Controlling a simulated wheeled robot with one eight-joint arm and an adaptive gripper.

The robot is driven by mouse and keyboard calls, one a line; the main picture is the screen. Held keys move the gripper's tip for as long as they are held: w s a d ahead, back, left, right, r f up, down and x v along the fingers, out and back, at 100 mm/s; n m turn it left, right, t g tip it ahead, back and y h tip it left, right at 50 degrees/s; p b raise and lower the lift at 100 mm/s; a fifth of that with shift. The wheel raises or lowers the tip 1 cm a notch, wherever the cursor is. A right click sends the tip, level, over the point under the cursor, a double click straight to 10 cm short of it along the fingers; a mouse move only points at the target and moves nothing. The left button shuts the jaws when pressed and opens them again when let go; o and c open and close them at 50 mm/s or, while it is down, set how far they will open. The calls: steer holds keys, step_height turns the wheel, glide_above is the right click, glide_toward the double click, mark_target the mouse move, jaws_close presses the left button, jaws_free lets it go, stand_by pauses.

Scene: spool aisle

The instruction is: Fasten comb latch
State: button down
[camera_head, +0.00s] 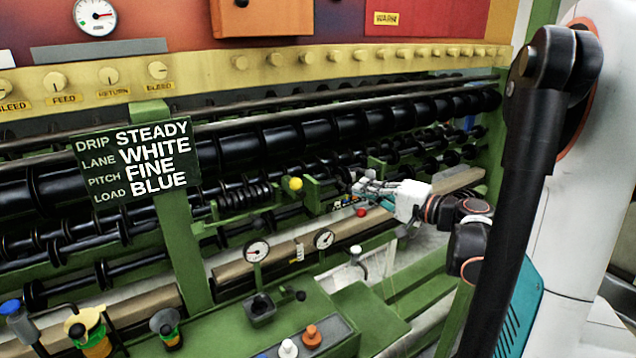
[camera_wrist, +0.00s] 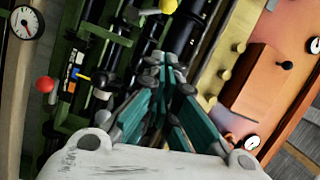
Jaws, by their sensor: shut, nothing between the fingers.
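I cannot tell for certain which part is the comb latch. A yellow ball knob (camera_head: 295,183) stands on the green frame of the machine, left of my gripper (camera_head: 359,184); it also shows at the top of the wrist view (camera_wrist: 168,6). A red ball knob (camera_head: 361,212) sits just below my gripper and shows at the left in the wrist view (camera_wrist: 45,84). Small coloured blocks (camera_wrist: 75,70) lie between the red knob and the fingers. My gripper (camera_wrist: 165,66) is shut and empty, in front of the black rollers. Contact at its tips is unclear.
Long black rollers (camera_head: 290,138) run behind the green frame. Two gauges (camera_head: 257,250) and a panel with orange and white knobs (camera_head: 312,336) stand in front. Green rails lie below my arm.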

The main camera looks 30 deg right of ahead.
steer(key=s+a+b+x, duration=0.1)
steer(key=a+b+x, duration=0.1)
steer(key=x, duration=1.1)
steer(key=shift+a+f+b, duration=0.25)
steer(key=shift+a+b, duration=0.1)
steer(key=shift+b, duration=0.5)
